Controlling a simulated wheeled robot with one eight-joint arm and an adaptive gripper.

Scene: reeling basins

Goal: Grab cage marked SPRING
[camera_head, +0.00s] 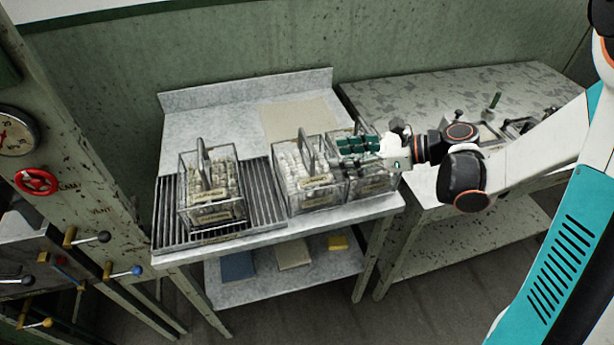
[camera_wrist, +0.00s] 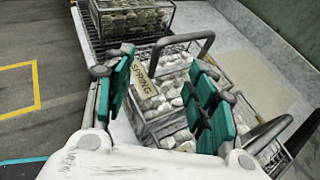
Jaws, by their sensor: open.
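The cage marked SPRING (camera_wrist: 172,62) is a wire cage full of pale cocoons with an upright handle loop (camera_wrist: 209,44). Its tan label (camera_wrist: 141,78) reads SPRING in the wrist view. In the head view it appears to be the middle cage (camera_head: 305,196) on the bench, its label too small to read there. My gripper (camera_head: 357,146) is open and empty, above the right side of this cage and over the right cage. In the wrist view the teal fingers (camera_wrist: 165,98) stand apart, with part of the SPRING cage showing between them. They partly hide it.
Another cage (camera_head: 211,211) stands on the slatted rack (camera_head: 265,190) at left. A third cage (camera_head: 374,183) stands close against the middle one, partly hidden by my gripper. A stone bench (camera_head: 230,115) with a raised back edge bears them. A second table (camera_head: 400,95) is at right.

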